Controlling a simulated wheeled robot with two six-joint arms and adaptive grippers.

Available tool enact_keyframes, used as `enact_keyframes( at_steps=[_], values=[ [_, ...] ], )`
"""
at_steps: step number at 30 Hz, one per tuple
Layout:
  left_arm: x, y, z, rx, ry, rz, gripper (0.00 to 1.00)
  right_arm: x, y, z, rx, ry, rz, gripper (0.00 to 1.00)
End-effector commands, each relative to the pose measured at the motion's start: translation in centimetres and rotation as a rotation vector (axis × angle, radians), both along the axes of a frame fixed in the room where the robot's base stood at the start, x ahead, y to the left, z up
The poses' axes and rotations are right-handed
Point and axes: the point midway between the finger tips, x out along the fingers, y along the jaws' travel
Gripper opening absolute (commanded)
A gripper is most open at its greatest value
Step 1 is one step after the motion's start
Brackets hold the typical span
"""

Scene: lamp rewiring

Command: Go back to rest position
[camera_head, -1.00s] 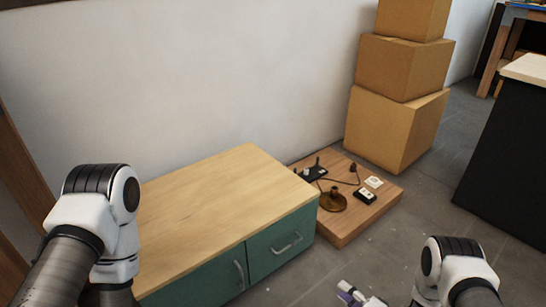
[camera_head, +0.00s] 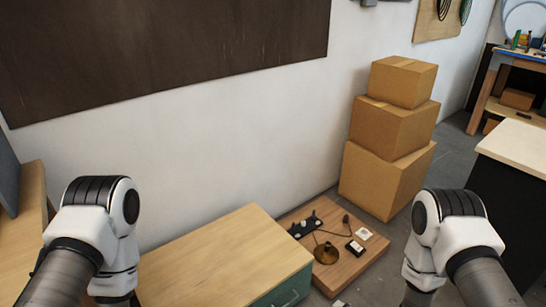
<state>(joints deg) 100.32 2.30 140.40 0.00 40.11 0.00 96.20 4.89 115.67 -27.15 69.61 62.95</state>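Both my arms are raised at the sides of the head view, the left one at the left and the right one at the right. Only their upper links and elbow joints show; both grippers are out of the picture. A low wooden board (camera_head: 340,272) lies on the floor beside the cabinet. On it are a brown round lamp base (camera_head: 326,254), a black strip-like part (camera_head: 303,227), a small black-and-white box (camera_head: 355,247), a white square plate (camera_head: 364,233) and a dark cord.
A wood-topped green cabinet (camera_head: 215,262) stands between my arms. Stacked cardboard boxes (camera_head: 385,180) stand against the wall behind the board. A black counter with a pale top (camera_head: 515,148) is at the right. Grey floor shows between the boxes and the counter.

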Motion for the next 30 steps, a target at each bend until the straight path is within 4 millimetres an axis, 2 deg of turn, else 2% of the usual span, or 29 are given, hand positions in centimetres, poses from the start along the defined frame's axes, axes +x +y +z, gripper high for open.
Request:
enact_keyframes(
  at_steps=[1,4,8,9,12,13,15,18,30],
  values=[
    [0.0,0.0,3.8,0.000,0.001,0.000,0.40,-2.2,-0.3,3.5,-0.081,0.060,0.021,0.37],
    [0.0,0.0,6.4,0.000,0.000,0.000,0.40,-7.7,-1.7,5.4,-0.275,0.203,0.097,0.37],
    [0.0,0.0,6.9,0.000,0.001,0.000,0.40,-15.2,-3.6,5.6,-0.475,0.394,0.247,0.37],
    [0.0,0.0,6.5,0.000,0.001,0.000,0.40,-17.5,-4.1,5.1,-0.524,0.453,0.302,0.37],
    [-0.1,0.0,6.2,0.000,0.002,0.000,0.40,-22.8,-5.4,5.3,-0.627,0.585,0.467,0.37],
    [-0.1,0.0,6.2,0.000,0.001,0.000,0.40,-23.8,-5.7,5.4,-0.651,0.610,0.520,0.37],
    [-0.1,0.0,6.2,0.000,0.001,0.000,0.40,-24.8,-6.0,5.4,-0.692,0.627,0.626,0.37],
    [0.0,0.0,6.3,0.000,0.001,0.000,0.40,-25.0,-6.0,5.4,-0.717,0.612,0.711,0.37],
    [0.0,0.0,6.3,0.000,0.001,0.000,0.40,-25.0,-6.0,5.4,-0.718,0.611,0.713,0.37]
  ],
)
